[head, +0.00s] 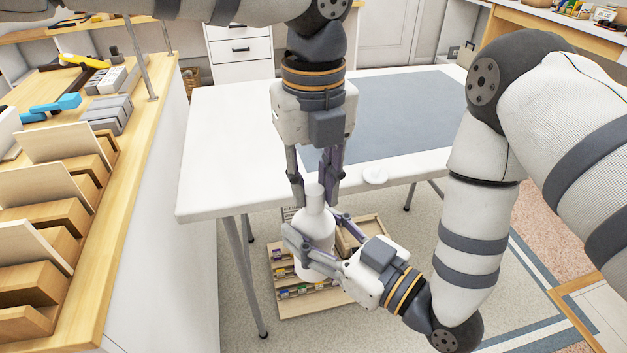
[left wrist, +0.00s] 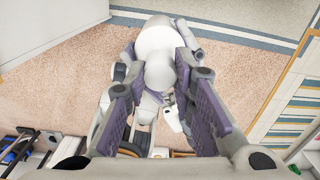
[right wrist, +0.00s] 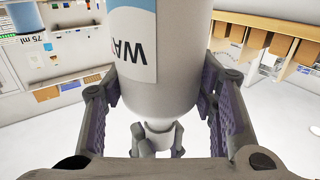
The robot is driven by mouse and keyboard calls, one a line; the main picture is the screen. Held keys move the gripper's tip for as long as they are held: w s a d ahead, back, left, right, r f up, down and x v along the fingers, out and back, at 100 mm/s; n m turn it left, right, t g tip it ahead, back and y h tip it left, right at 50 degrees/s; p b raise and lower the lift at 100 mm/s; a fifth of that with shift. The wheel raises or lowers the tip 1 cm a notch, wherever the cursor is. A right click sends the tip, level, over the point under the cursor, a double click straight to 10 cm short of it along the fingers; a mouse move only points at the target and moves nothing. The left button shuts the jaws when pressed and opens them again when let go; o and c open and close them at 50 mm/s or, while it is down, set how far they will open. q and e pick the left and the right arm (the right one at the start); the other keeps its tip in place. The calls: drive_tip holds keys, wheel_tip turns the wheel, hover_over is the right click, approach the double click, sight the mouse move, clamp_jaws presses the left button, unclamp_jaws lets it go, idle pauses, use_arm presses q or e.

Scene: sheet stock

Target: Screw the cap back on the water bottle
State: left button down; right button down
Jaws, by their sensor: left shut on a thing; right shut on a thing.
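The white water bottle (head: 312,228) is upright in the air in front of the table's near edge. My right gripper (head: 318,240) is shut around its body from the side. The right wrist view shows the bottle (right wrist: 165,90) between the fingers, with part of its label. The white cap (head: 314,190) is at the bottle's top, in line with the neck. My left gripper (head: 313,197) points down from above and is shut on the cap, which also shows between its fingers in the left wrist view (left wrist: 160,76). Any gap between cap and neck is too small to tell.
The white table (head: 225,150) carries a blue-grey mat (head: 400,110) and a small white disc (head: 375,175) near its front edge. A wooden rack (head: 290,305) with small items is low behind the bottle.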

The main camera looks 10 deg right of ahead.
use_arm(q)
drive_tip(key=m, duration=1.9)
drive_tip(key=shift+m, duration=0.3)
drive_tip(key=m, duration=0.6)
drive_tip(key=c, duration=1.3)
unclamp_jaws()
wheel_tip(320, 180, up, 12)
drive_tip(key=shift+f, duration=0.1)
